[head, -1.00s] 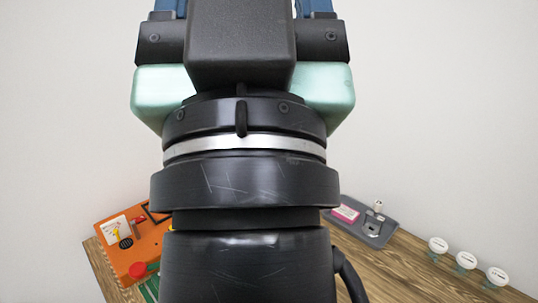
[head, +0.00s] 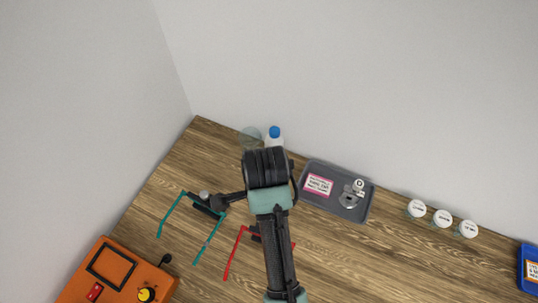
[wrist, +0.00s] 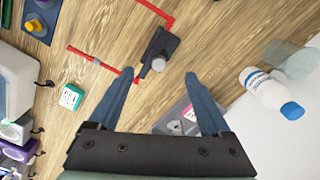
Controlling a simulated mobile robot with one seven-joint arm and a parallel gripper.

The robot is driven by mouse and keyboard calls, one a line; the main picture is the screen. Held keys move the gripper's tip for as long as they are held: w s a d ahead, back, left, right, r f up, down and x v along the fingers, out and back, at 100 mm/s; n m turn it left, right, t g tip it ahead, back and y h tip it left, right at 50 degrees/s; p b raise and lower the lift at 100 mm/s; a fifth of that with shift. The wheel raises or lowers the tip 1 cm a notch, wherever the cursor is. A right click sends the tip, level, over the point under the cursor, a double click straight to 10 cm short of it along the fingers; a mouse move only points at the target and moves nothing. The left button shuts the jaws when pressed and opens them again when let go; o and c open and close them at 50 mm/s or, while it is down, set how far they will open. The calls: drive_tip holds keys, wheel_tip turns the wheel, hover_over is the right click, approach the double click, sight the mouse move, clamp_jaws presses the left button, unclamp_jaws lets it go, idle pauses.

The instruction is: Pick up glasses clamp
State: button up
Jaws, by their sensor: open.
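A red glasses-like frame (wrist: 108,67) with a black clamp block (wrist: 160,46) and a grey knob lies on the wooden table in the wrist view. I take this block to be the glasses clamp. My gripper (wrist: 163,75) is open and empty. Its two blue fingers are spread, and the block lies in line with the gap between the tips. Height above it is hard to tell. In the head view the red frame (head: 232,257) is partly behind my arm, and my fingertips cannot be made out. A similar teal frame (head: 170,212) with a black block lies to its left.
A grey tray (head: 368,205) with a pink-edged card and a metal piece is right of my arm. A blue-capped bottle (head: 274,141) and a clear vessel (head: 250,137) stand behind. An orange box (head: 125,290) is at lower left, several white-lidded jars at right.

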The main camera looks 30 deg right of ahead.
drive_tip(key=f, duration=0.6)
drive_tip(key=shift+s, duration=0.3)
drive_tip(key=shift+d+f+p, duration=0.15)
drive_tip(key=shift+f+p, duration=0.35)
drive_tip(key=shift+f, duration=0.95)
drive_tip(key=shift+d+f+p, duration=0.1)
drive_tip(key=shift+f+p, duration=0.35)
drive_tip(key=shift+f, duration=1)
clamp_jaws()
